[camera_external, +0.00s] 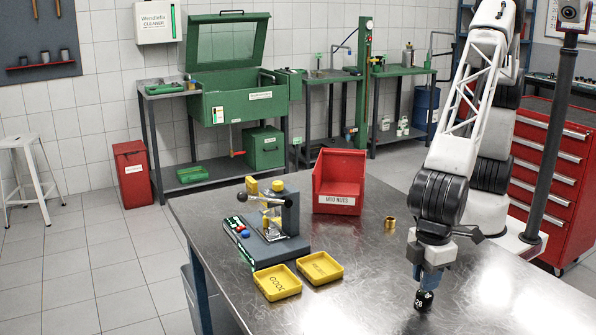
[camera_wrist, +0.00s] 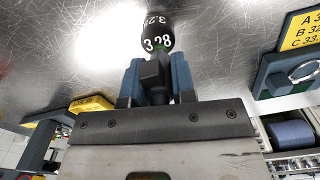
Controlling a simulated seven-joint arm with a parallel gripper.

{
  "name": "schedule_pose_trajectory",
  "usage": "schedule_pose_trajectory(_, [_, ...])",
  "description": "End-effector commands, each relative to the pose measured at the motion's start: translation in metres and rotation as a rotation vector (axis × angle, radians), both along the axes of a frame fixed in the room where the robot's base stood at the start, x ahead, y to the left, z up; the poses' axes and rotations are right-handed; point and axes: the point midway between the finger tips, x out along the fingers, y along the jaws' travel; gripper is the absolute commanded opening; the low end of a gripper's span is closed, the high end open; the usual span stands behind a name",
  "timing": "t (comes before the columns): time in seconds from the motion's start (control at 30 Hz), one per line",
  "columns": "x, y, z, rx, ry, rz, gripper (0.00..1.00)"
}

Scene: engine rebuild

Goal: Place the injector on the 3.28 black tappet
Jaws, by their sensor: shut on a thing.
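The black tappet (camera_wrist: 157,42), marked 3.28, stands upright at the tips of my gripper (camera_wrist: 156,78), with its reflection in the steel just beyond. My gripper is shut on it, as far as I can see; a dark block and a bit of green show between the blue fingers. In the external view my gripper (camera_external: 430,278) points down at the table's front right, with the tappet (camera_external: 424,300) directly below the fingers, at or very near the tabletop. I cannot pick out the injector for certain. A bench fixture (camera_external: 272,245) with a lever and yellow parts stands on the left.
Two yellow trays (camera_external: 278,283) lie in front of the fixture. A red bin (camera_external: 338,184) stands at the table's back, and a small brass piece (camera_external: 389,223) sits right of it. The steel tabletop (camera_external: 365,275) is clear between the trays and my gripper.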

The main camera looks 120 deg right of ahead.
Motion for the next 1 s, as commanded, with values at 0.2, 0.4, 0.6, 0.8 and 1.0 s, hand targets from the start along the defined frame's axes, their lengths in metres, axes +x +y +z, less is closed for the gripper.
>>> schedule_pose_trajectory(0.2, [0.0, 0.0, 0.0, 0.0, 0.0, 0.0, 0.5])
schedule_pose_trajectory(0.4, [0.0, 0.0, 0.0, 0.0, 0.0, 0.0, 0.5])
schedule_pose_trajectory(0.6, [0.0, 0.0, 0.003, 0.0, 0.0, 0.0, 0.5])
schedule_pose_trajectory(0.8, [0.0, 0.0, 0.019, 0.0, -0.001, 0.0, 0.5])
schedule_pose_trajectory(1.0, [0.0, 0.0, 0.047, 0.002, -0.002, 0.0, 0.5])
